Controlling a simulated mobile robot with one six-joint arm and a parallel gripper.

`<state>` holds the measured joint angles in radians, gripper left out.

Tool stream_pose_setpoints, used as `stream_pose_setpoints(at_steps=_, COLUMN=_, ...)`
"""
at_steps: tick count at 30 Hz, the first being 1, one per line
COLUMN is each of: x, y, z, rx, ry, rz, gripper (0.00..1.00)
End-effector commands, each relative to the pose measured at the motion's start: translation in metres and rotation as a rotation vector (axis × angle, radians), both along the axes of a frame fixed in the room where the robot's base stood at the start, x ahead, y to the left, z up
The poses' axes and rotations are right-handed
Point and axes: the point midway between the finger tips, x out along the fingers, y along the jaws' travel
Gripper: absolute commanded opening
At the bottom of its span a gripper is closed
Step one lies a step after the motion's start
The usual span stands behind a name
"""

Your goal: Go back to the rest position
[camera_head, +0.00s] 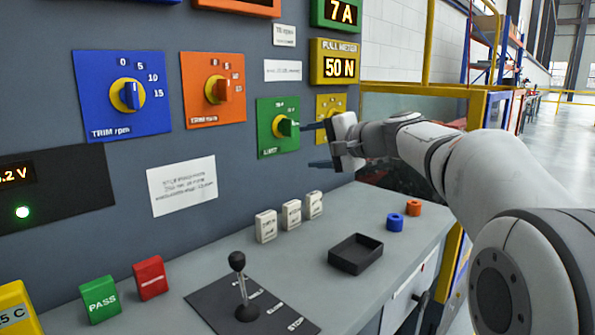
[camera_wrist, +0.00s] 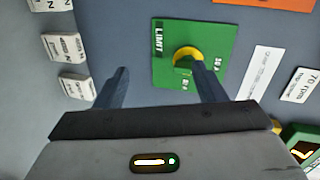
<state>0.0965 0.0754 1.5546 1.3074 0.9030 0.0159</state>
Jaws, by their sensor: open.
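The left finger is clear of the dial, over bare panel.
A blue TRIM dial (camera_head: 95,115) and an orange dial (camera_head: 200,105) are on the panel. A yellow frame (camera_head: 440,90) stands behind my arm.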

Motion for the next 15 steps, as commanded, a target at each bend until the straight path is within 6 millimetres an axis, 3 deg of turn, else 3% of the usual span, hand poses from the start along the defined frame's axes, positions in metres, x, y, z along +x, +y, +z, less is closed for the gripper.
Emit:
stream_pose_setpoints(at_steps=1, x=-0.016, y=0.002, z=0.013, rx=-0.064, ry=0.026, rz=0.011, gripper=0.64)
stream_pose_setpoints(at_steps=8, x=-0.087, y=-0.004, z=-0.011, rx=-0.366, ry=0.138, rz=0.073, gripper=0.64)
stream_pose_setpoints(at_steps=15, x=-0.172, y=-0.027, z=-0.030, rx=-0.681, ry=0.240, rz=0.170, gripper=0.64)
